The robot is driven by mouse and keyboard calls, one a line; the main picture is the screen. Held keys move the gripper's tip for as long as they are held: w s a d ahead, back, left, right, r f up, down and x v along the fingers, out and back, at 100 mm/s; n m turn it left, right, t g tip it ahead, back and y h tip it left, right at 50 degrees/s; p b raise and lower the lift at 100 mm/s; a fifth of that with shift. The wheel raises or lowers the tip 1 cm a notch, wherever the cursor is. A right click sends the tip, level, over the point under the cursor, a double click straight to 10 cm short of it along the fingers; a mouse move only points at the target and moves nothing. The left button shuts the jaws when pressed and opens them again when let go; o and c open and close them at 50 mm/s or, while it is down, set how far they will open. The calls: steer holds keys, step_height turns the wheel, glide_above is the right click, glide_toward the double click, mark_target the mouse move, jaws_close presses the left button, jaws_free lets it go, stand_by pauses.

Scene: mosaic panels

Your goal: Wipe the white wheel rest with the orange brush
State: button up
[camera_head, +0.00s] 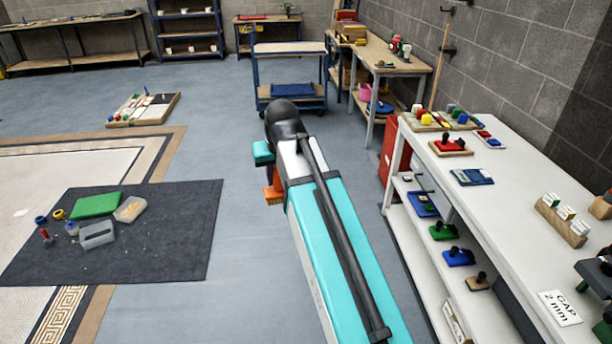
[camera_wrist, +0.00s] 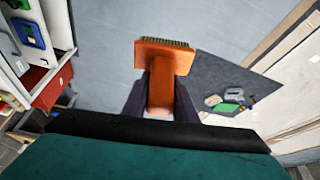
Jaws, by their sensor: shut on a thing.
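The orange brush (camera_wrist: 165,54) is held in my gripper (camera_wrist: 160,106). The dark fingers are shut on its handle from both sides, and its bristles point away from me in the wrist view. In the head view a small part of the brush (camera_head: 273,192) shows beside my gripper, and my arm hides the rest. The brush is in the air over open floor, apart from the bench. I cannot pick out the white wheel rest for certain in either view.
A white bench (camera_head: 500,190) with blocks, trowels and a gap sign (camera_head: 560,307) stands at the right. A blue trolley (camera_head: 290,98) stands ahead. A dark mat (camera_head: 170,235) with tubs lies at the left, and a wooden tray (camera_head: 172,104) lies beyond. Blue-grey floor between is clear.

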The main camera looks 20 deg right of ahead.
steer(key=shift+a+r+n, duration=0.15)
steer(key=shift+a, duration=0.45)
steer(key=shift+a+r+n, duration=0.1)
steer(key=shift+a+n, duration=0.05)
steer(key=shift+a, duration=0.45)
steer(key=shift+d, duration=0.15)
